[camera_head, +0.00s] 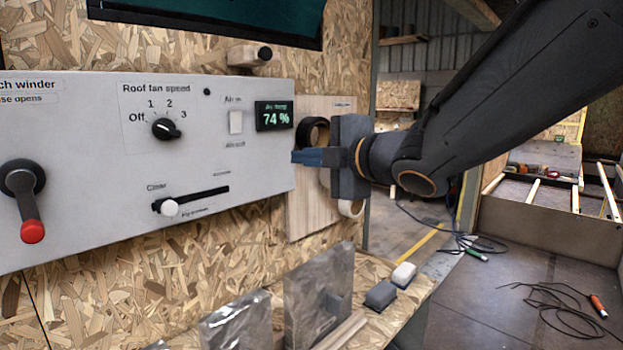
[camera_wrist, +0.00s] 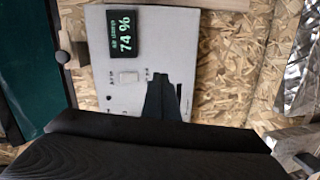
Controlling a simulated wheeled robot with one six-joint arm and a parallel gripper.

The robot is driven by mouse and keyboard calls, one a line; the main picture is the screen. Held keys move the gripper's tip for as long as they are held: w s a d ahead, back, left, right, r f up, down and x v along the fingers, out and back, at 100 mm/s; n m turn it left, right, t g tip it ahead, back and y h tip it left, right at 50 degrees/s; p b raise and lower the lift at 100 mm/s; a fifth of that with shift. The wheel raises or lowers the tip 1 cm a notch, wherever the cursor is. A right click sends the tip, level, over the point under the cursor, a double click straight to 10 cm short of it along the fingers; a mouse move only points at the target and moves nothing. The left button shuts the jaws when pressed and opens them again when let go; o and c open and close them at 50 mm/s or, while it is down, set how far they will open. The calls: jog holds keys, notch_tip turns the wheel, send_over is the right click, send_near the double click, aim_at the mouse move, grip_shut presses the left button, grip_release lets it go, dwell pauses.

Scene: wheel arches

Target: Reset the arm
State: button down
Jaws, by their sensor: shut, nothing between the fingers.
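My arm reaches in from the upper right of the head view. My gripper (camera_head: 306,157) is shut and empty, its fingers pointing left at the right end of the grey control panel (camera_head: 80,120). In the wrist view the shut fingers (camera_wrist: 165,85) overlap the panel (camera_wrist: 190,30); whether they touch it I cannot tell. The display (camera_head: 272,115) beside the fingers reads 74 %, and a white rocker switch (camera_head: 236,122) sits left of it. The roof fan speed knob (camera_head: 166,129) and a slider with a white knob (camera_head: 169,208) are further left.
A red-tipped crank lever (camera_head: 30,205) stands out at the panel's left. A wooden ledge (camera_head: 400,310) below holds foil-wrapped slabs (camera_head: 318,285) and small blocks (camera_head: 381,295). Black tape (camera_head: 312,133) hangs behind the gripper. Cables (camera_head: 555,300) lie on the right. Open floor (camera_head: 410,235) shows behind.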

jog(key=d+f+m+g+h, duration=0.3)
jog(key=d+f+m+h, duration=0.7)
jog(key=d+f+m, duration=0.75)
jog(key=s+d+f+m+g, duration=0.3)
jog(key=s+f+m+g, duration=0.1)
jog(key=s+f, duration=0.4)
jog(key=s+d+f+m+g+h, duration=0.1)
jog(key=s+d+f+m+g, duration=0.2)
jog(key=s+f, duration=0.5)
jog(key=s+d+g, duration=0.1)
jog(key=s, duration=0.1)
jog(key=shift+s+f+m, duration=0.35)
jog(key=shift+s+f, duration=0.05)
